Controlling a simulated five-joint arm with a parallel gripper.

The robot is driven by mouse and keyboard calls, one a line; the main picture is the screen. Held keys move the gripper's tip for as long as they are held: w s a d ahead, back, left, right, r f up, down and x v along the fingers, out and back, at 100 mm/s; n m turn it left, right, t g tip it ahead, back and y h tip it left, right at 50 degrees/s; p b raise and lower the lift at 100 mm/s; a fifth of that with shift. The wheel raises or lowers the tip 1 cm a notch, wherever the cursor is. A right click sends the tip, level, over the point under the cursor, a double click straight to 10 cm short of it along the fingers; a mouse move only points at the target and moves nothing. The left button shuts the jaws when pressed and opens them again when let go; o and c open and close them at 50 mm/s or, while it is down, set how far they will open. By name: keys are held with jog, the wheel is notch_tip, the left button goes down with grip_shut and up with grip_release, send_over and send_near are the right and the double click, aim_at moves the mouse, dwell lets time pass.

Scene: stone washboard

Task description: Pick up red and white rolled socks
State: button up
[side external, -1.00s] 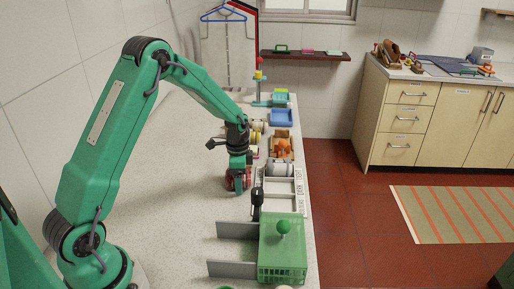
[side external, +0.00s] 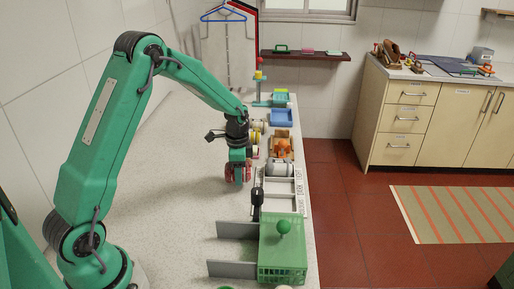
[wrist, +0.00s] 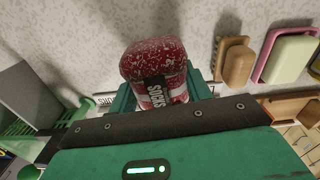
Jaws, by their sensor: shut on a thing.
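The red and white rolled socks (wrist: 154,63) show in the wrist view as a speckled red roll with a dark band lettered "SOCKS". They sit between the green jaws of my gripper (wrist: 158,92), which is shut on them. In the side external view my gripper (side external: 238,170) points down over the pale countertop. The socks (side external: 246,172) show there as a red patch at the jaws, partly hidden by them. The socks appear a little above the counter.
A green basket (side external: 283,255) with a ball-shaped knob stands at the front right, beside grey upright panels (side external: 236,230). A white tray (side external: 284,203) lies right of my gripper. A blue tray (side external: 281,117) is farther back. The counter's left part (side external: 165,200) is clear.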

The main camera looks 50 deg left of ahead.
notch_tip(320, 180, up, 7)
jog(key=shift+r, duration=0.2)
dwell(0.6)
jog(key=shift+o, duration=0.9)
jog(key=shift+c, duration=0.3)
jog(key=shift+r, duration=0.15)
jog(key=shift+r, duration=2.85)
notch_tip(320, 180, up, 11)
notch_tip(320, 180, down, 11)
dwell(1.2)
